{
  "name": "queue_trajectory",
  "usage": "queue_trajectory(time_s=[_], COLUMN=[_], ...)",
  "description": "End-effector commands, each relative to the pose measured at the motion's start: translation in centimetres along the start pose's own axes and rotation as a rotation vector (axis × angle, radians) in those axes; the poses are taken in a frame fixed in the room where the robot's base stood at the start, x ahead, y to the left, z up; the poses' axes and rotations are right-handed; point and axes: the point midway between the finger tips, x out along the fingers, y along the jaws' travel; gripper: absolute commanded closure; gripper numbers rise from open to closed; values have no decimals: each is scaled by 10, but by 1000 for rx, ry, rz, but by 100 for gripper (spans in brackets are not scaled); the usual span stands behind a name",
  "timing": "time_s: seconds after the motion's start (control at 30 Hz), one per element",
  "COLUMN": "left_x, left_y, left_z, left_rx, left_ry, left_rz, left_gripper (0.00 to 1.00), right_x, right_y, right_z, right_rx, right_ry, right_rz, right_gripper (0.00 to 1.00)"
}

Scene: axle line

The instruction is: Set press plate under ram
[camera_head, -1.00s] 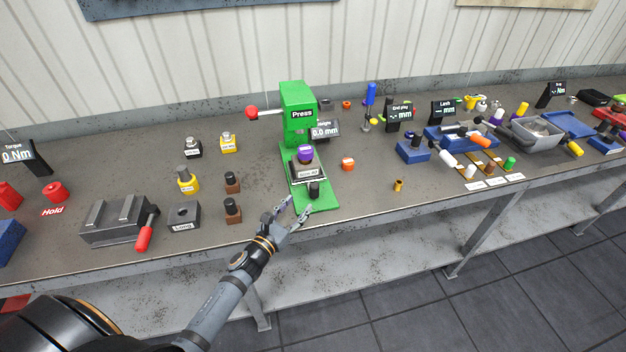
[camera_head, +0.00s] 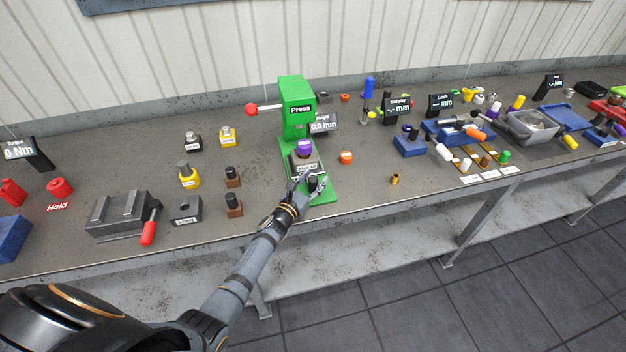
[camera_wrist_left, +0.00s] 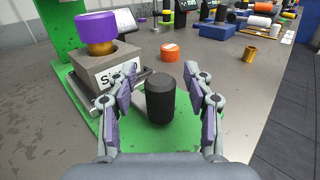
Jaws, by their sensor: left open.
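The green press (camera_head: 296,105) stands near the middle of the bench, its green base reaching toward the front edge. On that base sits the press plate, a grey block (camera_head: 306,168) with a label and a purple piece (camera_head: 304,147) on top. In the left wrist view the plate (camera_wrist_left: 110,72) is left of centre, with a black cylindrical knob (camera_wrist_left: 160,100) at its near side. My left gripper (camera_head: 309,183) is open at the plate's front. In the wrist view its fingers (camera_wrist_left: 160,105) stand on either side of the black knob, with gaps visible. My right gripper is not in view.
A red-tipped lever (camera_head: 252,109) sticks out left from the press. An orange ring (camera_head: 346,157) and a small brass bushing (camera_head: 395,179) lie to the right. A grey vise (camera_head: 124,216) and a grey block (camera_head: 186,209) stand at the left. The bench front edge is close.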

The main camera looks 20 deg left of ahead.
Motion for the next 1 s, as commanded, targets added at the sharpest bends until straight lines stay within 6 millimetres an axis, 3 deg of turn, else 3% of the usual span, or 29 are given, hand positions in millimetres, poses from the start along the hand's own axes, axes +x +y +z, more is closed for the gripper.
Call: queue_trajectory(time_s=[0.07,0.43,0.77,1.0], left_x=[0,0,4,42], left_y=[0,0,4,42], left_z=[0,0,-2,-6], left_rx=[0,0,2,6], left_ry=[0,0,-1,-3], left_rz=[0,0,0,1], left_gripper=[51,100,100,100], right_x=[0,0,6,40], right_y=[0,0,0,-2], right_z=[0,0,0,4], right_rx=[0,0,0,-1], right_ry=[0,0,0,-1], right_rz=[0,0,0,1], right_gripper=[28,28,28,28])
